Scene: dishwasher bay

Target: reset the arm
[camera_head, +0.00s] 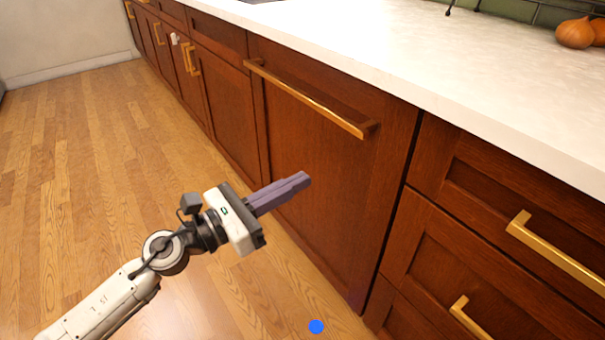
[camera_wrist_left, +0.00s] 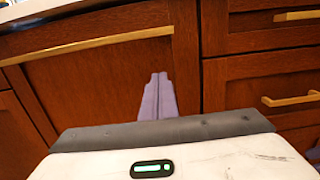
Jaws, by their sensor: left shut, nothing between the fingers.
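My left arm comes in from the lower left in the head view. My left gripper (camera_head: 304,178) has purple fingers that are shut with nothing between them. It points toward the wooden dishwasher-bay front panel (camera_head: 310,130), below its long brass handle (camera_head: 310,98). In the left wrist view the purple fingers (camera_wrist_left: 158,80) lie together, in front of the panel and under the handle (camera_wrist_left: 90,44). I cannot tell how far the fingertips are from the panel. My right gripper is not in view.
A white countertop (camera_head: 400,50) runs above the cabinets, with onions (camera_head: 575,33) at the far right. Drawers with brass handles (camera_head: 555,252) stand on the right. The wooden floor (camera_head: 90,140) is clear on the left. A blue dot (camera_head: 316,327) shows at the bottom.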

